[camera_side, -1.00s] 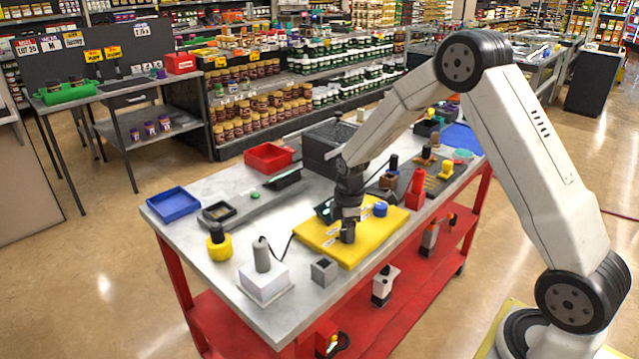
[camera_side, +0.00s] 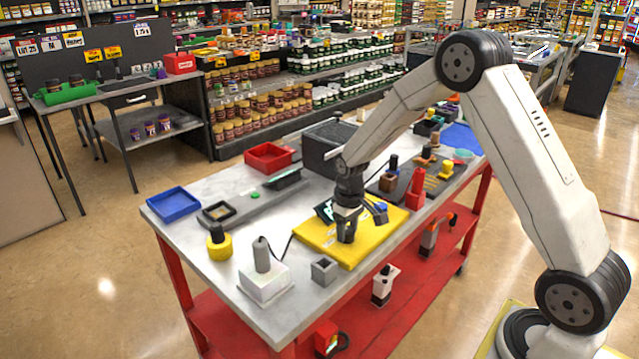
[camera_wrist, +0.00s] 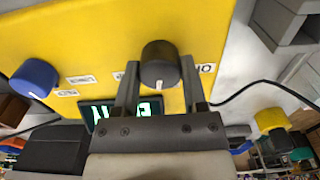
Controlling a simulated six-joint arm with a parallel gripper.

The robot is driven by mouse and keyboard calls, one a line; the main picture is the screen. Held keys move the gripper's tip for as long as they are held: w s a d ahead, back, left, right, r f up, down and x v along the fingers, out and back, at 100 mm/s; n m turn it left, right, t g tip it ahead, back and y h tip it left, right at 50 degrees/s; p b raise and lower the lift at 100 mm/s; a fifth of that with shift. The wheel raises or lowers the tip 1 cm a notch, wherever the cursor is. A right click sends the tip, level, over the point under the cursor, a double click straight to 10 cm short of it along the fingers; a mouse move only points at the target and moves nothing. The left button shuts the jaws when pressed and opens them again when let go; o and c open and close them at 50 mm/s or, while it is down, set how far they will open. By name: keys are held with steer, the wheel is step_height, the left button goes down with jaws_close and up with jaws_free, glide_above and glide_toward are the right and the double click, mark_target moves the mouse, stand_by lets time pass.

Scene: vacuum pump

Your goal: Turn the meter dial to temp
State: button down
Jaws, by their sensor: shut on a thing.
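The meter is a yellow panel (camera_side: 325,250) on the cart top, and it fills much of the wrist view (camera_wrist: 100,35). Its black dial (camera_wrist: 160,62) has a white mark on the edge facing my gripper's base, toward the lit display (camera_wrist: 122,109). My gripper (camera_wrist: 159,72) has one finger on each side of the dial and is shut on it. In the side view my gripper (camera_side: 362,222) points down over the panel and hides the dial. White labels (camera_wrist: 205,69) beside the dial are partly covered by the fingers, and I cannot read them fully. A blue knob (camera_wrist: 35,78) is on the same panel.
A white box with a grey cylinder (camera_side: 263,265) and a small grey block (camera_side: 324,271) stand near the panel. A yellow-and-black part (camera_side: 218,243) is farther left. A red part (camera_side: 415,190) stands right of the panel. A black cable (camera_wrist: 260,88) runs off the panel.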

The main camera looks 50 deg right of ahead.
mark_target(348, 230)
steer(key=m, duration=0.4)
steer(key=shift+m, duration=0.3)
steer(key=m, duration=0.4)
steer(key=shift+w+r+m, duration=0.1)
steer(key=shift+m, duration=0.3)
steer(key=shift+c, duration=0.7)
jaws_free()
steer(key=shift+r, duration=3.85)
